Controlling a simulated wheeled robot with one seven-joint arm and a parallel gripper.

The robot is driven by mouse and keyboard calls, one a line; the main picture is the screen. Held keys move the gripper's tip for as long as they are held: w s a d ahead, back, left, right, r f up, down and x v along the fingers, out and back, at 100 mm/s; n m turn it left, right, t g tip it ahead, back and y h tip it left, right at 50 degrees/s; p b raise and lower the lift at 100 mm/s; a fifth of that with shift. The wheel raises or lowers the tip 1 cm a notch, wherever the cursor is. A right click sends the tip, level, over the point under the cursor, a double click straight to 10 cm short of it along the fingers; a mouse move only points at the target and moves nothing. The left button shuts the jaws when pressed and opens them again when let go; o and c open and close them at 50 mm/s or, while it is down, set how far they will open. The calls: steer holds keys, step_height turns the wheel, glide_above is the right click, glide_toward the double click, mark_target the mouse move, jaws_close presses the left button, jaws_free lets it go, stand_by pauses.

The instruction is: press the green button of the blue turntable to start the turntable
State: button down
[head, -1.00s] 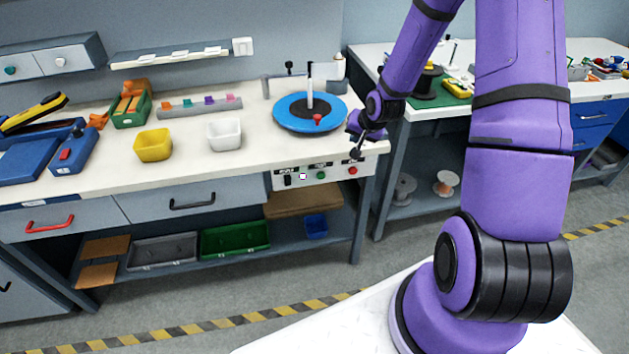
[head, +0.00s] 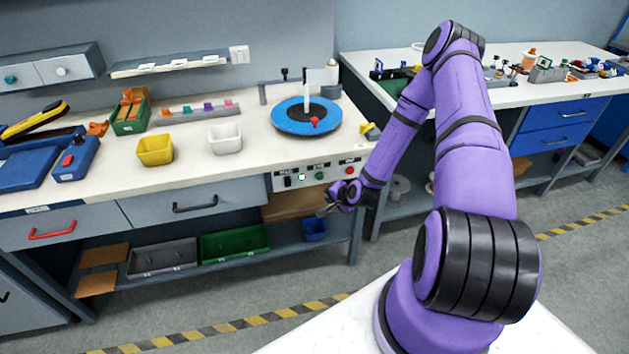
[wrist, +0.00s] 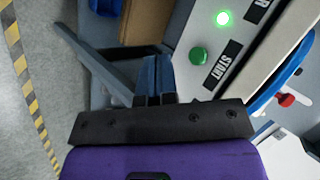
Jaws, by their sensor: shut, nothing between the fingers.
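The blue turntable (head: 277,123) sits on the white bench top, with a black centre, a white upright post and a red knob. Its control panel (head: 268,183) is on the bench front below. The green button (head: 320,176) is on this panel, left of a red button (head: 350,170). In the wrist view the green button (wrist: 198,56) is beside a START label, near a lit green lamp (wrist: 223,18). My gripper (head: 324,211) is shut and empty, in front of and below the panel. In the wrist view its fingertips (wrist: 157,62) are apart from the button.
A blue drawer bin (head: 315,229) and a green tray (head: 235,240) are on the lower shelf beneath. A white box (head: 225,138) and a yellow box (head: 154,150) stand on the bench. A second bench (head: 470,92) stands to the right. Floor in front is clear.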

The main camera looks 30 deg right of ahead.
mark_target(320, 176)
steer(key=shift+s+a+f+m, duration=0.2)
steer(key=shift+a+f+m, duration=0.15)
steer(key=shift+f, duration=0.3)
steer(key=shift+w, duration=0.15)
steer(key=w+d, duration=0.2)
steer(key=w, duration=0.6)
steer(key=shift+d, duration=0.15)
steer(key=shift+w, duration=0.2)
stand_by(1.7)
steer(key=shift+w+d, duration=0.1)
steer(key=shift+w, duration=0.2)
